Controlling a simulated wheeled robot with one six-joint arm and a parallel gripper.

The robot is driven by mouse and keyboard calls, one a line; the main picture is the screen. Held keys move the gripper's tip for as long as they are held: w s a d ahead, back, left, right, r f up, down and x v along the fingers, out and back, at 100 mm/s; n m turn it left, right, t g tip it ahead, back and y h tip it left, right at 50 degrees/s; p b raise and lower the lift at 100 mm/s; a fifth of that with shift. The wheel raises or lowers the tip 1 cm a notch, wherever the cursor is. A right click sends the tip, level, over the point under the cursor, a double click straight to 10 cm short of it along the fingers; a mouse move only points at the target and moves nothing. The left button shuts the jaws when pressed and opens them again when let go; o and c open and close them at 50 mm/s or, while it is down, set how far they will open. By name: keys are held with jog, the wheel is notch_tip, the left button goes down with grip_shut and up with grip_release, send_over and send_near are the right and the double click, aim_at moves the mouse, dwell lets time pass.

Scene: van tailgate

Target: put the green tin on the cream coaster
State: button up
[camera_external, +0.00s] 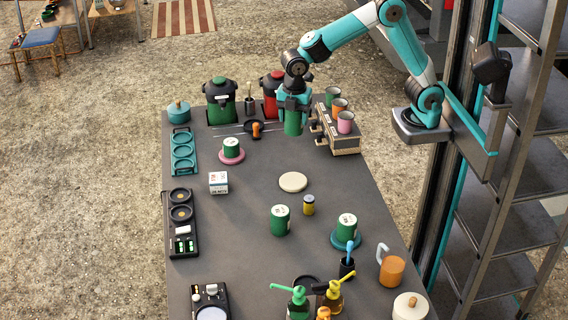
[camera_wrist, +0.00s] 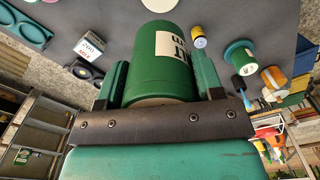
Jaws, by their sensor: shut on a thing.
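My gripper (camera_external: 293,108) is shut on a green tin (camera_external: 293,125) and holds it above the far part of the grey table. In the wrist view the held green tin (camera_wrist: 158,65), with a white label, sits between the two fingers. The cream coaster (camera_external: 293,182) lies bare on the table, nearer the camera than the held tin. Its edge also shows at the top of the wrist view (camera_wrist: 160,4). Other green tins stand on the pink coaster (camera_external: 232,148), on the bare table (camera_external: 280,220) and on the teal coaster (camera_external: 347,226).
A rack with cups (camera_external: 338,128) stands right of my gripper. Red (camera_external: 270,92) and green (camera_external: 220,100) urns stand behind it. A small yellow tin (camera_external: 309,205) stands near the coaster, and a white box (camera_external: 218,182) to its left. The table around the coaster is mostly clear.

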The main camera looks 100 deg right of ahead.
notch_tip(320, 180, down, 19)
jog(key=shift+p, duration=0.7)
jog(key=shift+f, duration=0.15)
jog(key=o, duration=1)
notch_tip(320, 180, up, 12)
jog(key=b, duration=0.2)
jog(key=s+a+r+m+y, duration=0.1)
jog(key=s+a+r+m, duration=0.1)
jog(key=s, duration=0.7)
jog(key=s+a+r+m+y, duration=0.1)
jog(key=s+a+r, duration=0.4)
jog(key=s, duration=0.4)
jog(key=s+a+r+m+y, duration=0.2)
jog(key=s+a+r, duration=0.1)
jog(key=s, duration=0.6)
jog(key=shift+a+r+m, duration=0.25)
jog(key=shift+a+m, duration=0.05)
